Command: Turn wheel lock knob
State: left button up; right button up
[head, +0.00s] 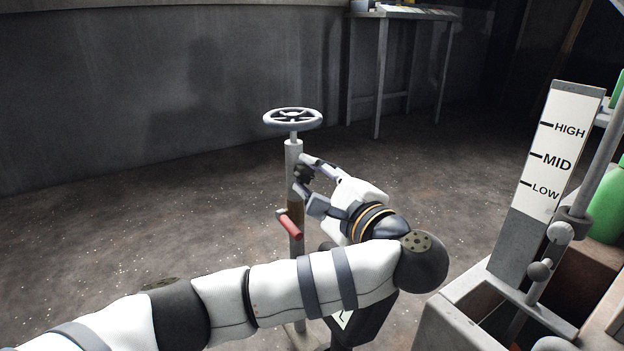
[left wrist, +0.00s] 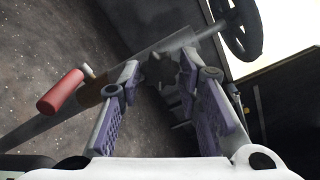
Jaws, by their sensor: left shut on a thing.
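The wheel lock knob (head: 302,174) is a small dark knob on the side of the grey upright post, below the handwheel. It looks dark and star-shaped in the left wrist view (left wrist: 160,70), between the two fingertips. My left gripper (head: 306,180) reaches it from the right and is shut on it. The grey spoked handwheel (head: 293,118) sits level on top of the post (head: 293,155); it also shows at the upper right of the left wrist view (left wrist: 240,28). My right gripper is not in view.
A red crank handle (head: 290,227) sticks out from the post just below the knob. A machine with a HIGH, MID, LOW scale plate (head: 556,152) stands at the right. A table (head: 404,14) stands by the back wall. The floor left of the post is clear.

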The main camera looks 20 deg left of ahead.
pick_arm(q)
jog(key=o, duration=1.1)
jog(key=v, duration=1.2)
